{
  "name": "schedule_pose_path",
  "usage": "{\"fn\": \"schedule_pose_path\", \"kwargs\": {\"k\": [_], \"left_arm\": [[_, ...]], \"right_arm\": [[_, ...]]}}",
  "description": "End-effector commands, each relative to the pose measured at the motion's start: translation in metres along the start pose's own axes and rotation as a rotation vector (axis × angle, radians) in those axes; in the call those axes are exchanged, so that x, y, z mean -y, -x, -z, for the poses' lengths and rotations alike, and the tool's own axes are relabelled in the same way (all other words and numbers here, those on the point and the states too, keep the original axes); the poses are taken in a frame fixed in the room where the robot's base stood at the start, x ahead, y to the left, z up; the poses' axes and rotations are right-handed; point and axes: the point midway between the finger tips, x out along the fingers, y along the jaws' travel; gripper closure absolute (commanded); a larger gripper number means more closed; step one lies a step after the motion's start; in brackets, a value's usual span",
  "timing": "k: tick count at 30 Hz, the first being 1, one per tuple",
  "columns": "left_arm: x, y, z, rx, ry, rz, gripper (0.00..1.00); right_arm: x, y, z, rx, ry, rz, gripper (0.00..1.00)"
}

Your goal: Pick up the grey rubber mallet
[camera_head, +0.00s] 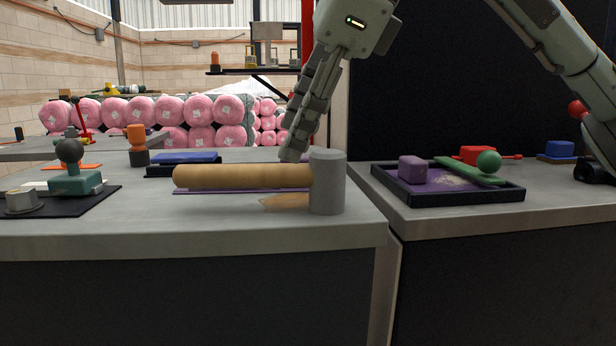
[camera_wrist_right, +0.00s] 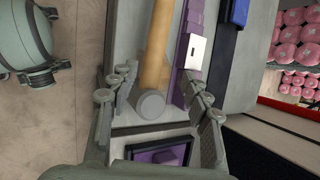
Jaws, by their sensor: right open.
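The grey rubber mallet lies near the front right corner of the left worktable, its grey cylindrical head (camera_head: 328,182) upright and its tan handle (camera_head: 243,177) pointing left. In the right wrist view, the round end of the grey head (camera_wrist_right: 150,104) and the handle (camera_wrist_right: 158,45) appear between the spread fingers. My right gripper (camera_head: 292,152) comes down from above, its fingertips close to the mallet near the head end of the handle. It is open and holds nothing; I cannot tell whether it touches the mallet. It also shows in the wrist view (camera_wrist_right: 156,84). My left gripper is not in view.
A purple strip (camera_head: 240,191) lies along the handle. A blue block (camera_head: 184,157) sits behind it. An orange-topped tool (camera_head: 137,145) and a dark mat (camera_head: 100,200) are to the left. A black tray (camera_head: 440,203) with a purple block (camera_head: 412,169) is on the right table, across a gap.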

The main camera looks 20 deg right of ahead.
Motion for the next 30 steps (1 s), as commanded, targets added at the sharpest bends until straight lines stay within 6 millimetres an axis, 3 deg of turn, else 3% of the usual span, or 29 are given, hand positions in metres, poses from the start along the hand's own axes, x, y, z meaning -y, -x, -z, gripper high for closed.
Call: {"fn": "schedule_pose_path", "kwargs": {"k": [15, 24, 30], "left_arm": [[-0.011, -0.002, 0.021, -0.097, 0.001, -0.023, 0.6], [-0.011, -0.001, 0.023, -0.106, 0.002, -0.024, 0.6], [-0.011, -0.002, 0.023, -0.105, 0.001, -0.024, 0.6]], "right_arm": [[-0.008, -0.066, 0.007, -0.001, -0.001, -0.002, 0.52], [-0.007, -0.072, 0.007, -0.001, -0.001, -0.002, 0.52], [-0.007, -0.072, 0.007, -0.001, -0.001, -0.002, 0.76]]}}
